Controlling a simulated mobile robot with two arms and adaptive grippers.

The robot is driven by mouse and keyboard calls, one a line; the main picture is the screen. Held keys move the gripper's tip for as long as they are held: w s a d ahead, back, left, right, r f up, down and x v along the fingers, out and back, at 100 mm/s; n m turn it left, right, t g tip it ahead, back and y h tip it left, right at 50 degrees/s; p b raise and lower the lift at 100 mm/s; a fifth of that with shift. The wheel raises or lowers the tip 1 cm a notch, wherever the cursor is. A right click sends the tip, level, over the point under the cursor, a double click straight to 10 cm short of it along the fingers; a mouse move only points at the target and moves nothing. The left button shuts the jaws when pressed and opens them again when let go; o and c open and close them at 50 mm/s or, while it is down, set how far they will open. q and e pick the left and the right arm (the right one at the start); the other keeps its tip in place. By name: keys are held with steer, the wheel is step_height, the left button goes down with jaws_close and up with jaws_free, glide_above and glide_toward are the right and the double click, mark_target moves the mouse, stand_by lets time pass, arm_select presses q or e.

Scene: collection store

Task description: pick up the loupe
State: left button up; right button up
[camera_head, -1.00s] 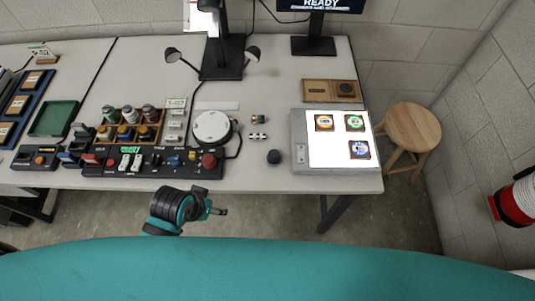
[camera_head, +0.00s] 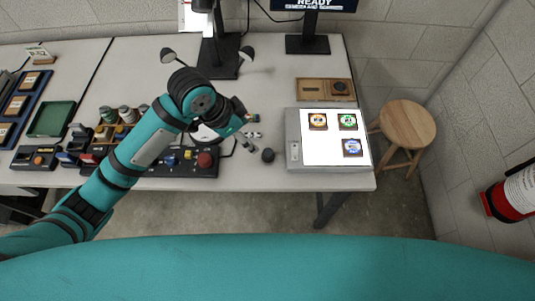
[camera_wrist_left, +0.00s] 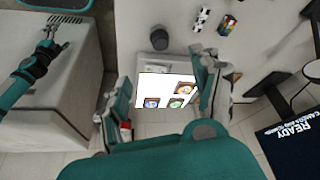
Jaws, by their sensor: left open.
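A small dark round piece (camera_head: 268,155), which I take for the loupe, stands on the table just left of the light box. It also shows in the left wrist view (camera_wrist_left: 159,39). My left gripper (camera_head: 248,143) is above the table, left of this piece. In the left wrist view its fingers (camera_wrist_left: 161,72) are apart, with the piece and part of the light box seen between them, and nothing held. What seems to be my right gripper (camera_wrist_left: 49,29) shows at the left of that view, too small to read its jaws.
The light box (camera_head: 293,151) bears several round badges. Small coloured blocks (camera_wrist_left: 228,25) and a black-and-white piece (camera_wrist_left: 202,18) lie near the dark piece. A wooden tray (camera_head: 313,88) lies behind the light box. A lamp stand and monitor stand at the back. A stool (camera_head: 407,123) is at right.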

mark_target(267, 153)
arm_select(q)
steer(key=p+x, duration=0.1)
steer(key=x, duration=1)
steer(key=shift+d+f, duration=0.2)
steer(key=shift+f, duration=0.15)
steer(key=shift+p+x, duration=0.55)
steer(key=shift+x, duration=2.2)
steer(key=shift+w+a, duration=0.1)
steer(key=shift+a, duration=0.05)
steer(key=shift+c, duration=0.5)
steer(key=c, duration=1.1)
